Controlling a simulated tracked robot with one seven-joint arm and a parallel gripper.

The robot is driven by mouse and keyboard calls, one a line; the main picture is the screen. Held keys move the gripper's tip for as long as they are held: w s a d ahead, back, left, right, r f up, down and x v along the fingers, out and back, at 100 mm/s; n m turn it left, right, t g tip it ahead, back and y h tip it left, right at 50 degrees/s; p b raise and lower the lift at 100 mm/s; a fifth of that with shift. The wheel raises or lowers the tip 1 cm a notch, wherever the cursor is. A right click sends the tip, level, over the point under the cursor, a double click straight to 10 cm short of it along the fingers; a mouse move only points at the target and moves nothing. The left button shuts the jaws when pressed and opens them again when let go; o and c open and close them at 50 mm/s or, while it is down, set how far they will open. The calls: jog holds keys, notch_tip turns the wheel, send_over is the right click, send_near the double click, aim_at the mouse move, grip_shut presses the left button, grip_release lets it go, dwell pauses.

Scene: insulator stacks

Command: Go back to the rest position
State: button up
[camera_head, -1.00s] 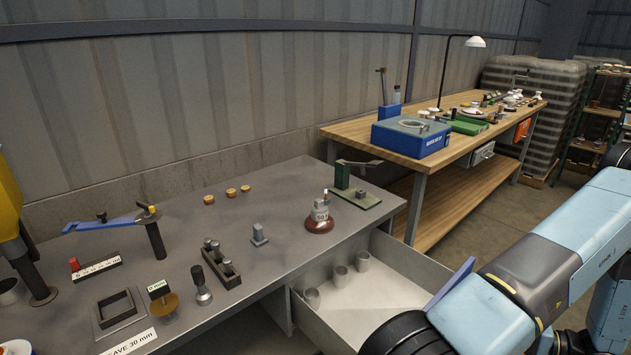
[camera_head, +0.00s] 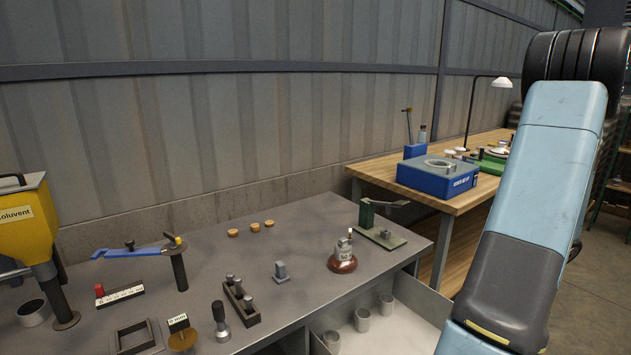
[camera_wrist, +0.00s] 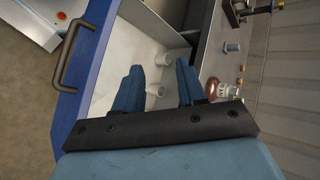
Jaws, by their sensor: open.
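My gripper (camera_wrist: 160,85) shows in the wrist view with its two blue fingers apart and nothing between them. It is above the open drawer (camera_wrist: 115,40), whose pale floor and several grey cups (camera_wrist: 157,90) lie beyond the fingers. In the head view my arm rises at the right side, and my gripper is not visible there. The drawer also shows at the bottom of the head view, with grey cups (camera_head: 362,319) standing in it.
The grey bench (camera_head: 235,270) carries a brown insulator (camera_head: 342,260), a green fixture (camera_head: 380,232), a dark block with pins (camera_head: 241,302) and a yellow hopper (camera_head: 28,222). A wooden bench (camera_head: 450,190) with a blue box (camera_head: 437,175) stands behind. Open floor shows at right.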

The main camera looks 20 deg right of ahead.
jog(key=w+a+r+n+g+h, duration=0.1)
jog(key=w+a+r+n+h, duration=0.15)
jog(key=a+r, duration=0.55)
jog(key=w+a+r+n+g+h, duration=0.15)
jog(key=a+r+h, duration=0.25)
jog(key=a+r, duration=0.4)
jog(key=s+a+r+t+h, duration=0.1)
jog(key=s+a+r+t, duration=0.2)
jog(key=a, duration=0.4)
jog(key=s+a+r+n+t+h, duration=0.1)
jog(key=s+a+r+t+h, duration=0.1)
jog(key=a+r, duration=0.3)
jog(key=shift+s+a+r+t, duration=0.4)
jog(key=shift+s+a, duration=0.3)
jog(key=shift+a, duration=0.95)
jog(key=shift+h, duration=0.25)
